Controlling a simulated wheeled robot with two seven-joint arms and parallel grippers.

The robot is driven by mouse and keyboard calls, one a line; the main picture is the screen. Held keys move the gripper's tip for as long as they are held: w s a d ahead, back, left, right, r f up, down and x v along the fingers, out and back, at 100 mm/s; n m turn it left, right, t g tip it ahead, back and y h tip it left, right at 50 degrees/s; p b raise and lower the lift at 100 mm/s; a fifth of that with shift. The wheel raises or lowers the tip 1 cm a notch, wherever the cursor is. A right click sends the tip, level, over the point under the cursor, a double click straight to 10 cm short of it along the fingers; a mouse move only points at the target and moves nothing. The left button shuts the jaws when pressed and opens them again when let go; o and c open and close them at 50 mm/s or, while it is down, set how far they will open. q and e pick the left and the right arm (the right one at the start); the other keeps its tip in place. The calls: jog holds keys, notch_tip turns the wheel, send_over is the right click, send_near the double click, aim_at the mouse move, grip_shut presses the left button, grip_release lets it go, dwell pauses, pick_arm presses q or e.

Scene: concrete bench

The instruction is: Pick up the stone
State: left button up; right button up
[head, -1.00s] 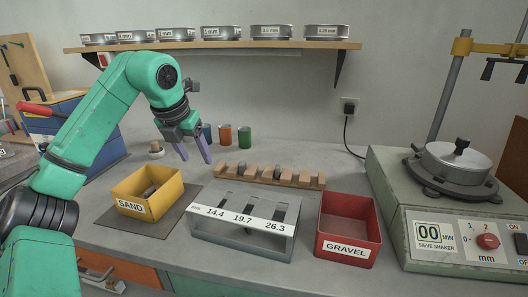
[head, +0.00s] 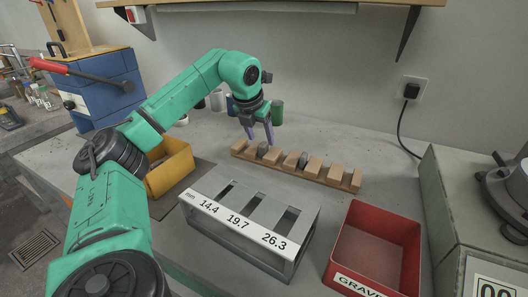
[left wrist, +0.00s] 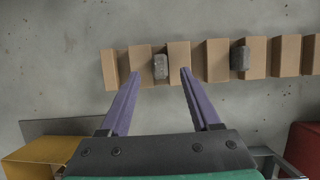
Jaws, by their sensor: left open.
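Two grey stones sit in gaps of a wooden block rack (head: 347,183). The nearer-left stone (head: 263,149) shows in the left wrist view (left wrist: 160,66), between the second and third blocks from the left. The other stone (head: 303,160) is further right along the rack, also in the left wrist view (left wrist: 240,58). My left gripper (head: 261,136) is open and empty above the rack's left part. In the left wrist view its purple fingertips (left wrist: 160,73) lie on either side of the left stone in the picture, apart from it. My right gripper is not in view.
A grey slotted sizing box (head: 250,228) marked 14.4, 19.7, 26.3 stands in front of the rack. A yellow bin (head: 178,165) is left, partly behind my arm. A red gravel bin (head: 385,235) is right.

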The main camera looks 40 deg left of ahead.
aim_at(263, 144)
pick_arm(q)
jog(key=x, duration=0.3)
jog(key=shift+w+a+f, duration=0.1)
jog(key=shift+f, duration=0.15)
jog(key=shift+r, duration=0.1)
grip_shut()
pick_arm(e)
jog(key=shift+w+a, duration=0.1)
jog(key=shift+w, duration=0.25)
pick_arm(q)
jog(key=shift+r, duration=0.1)
